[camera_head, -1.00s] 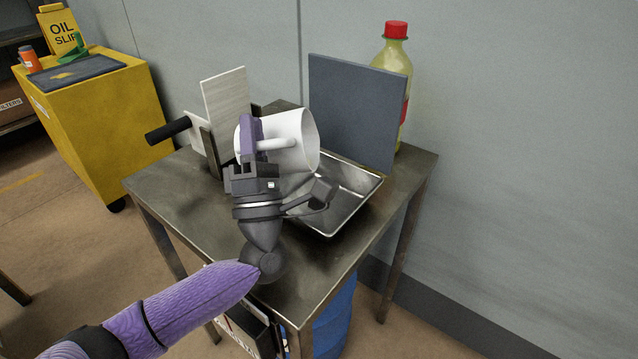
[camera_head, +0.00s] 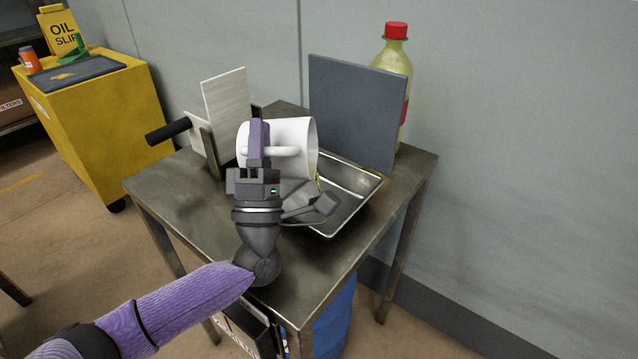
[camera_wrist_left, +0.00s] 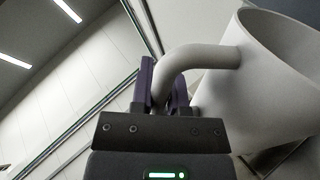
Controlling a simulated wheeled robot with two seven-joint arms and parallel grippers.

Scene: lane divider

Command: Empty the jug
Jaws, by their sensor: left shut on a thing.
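A white jug (camera_head: 296,132) lies tipped on its side in the air, its mouth toward the right, above the left part of a shallow metal tray (camera_head: 358,186). My left gripper (camera_head: 259,143) is shut on the jug's handle. In the left wrist view, the fingers (camera_wrist_left: 166,85) close around the handle, and the jug (camera_wrist_left: 235,92) fills the right side. A thin yellowish streak shows below the jug's lip, over the tray. The inside of the jug is mostly hidden. My right gripper is not in view.
A grey upright panel (camera_head: 352,108) stands behind the tray, with a red-capped bottle (camera_head: 394,58) behind it. A pale board (camera_head: 226,104) and a black-handled object (camera_head: 170,131) stand left of the jug. The metal table's (camera_head: 180,205) front left is clear.

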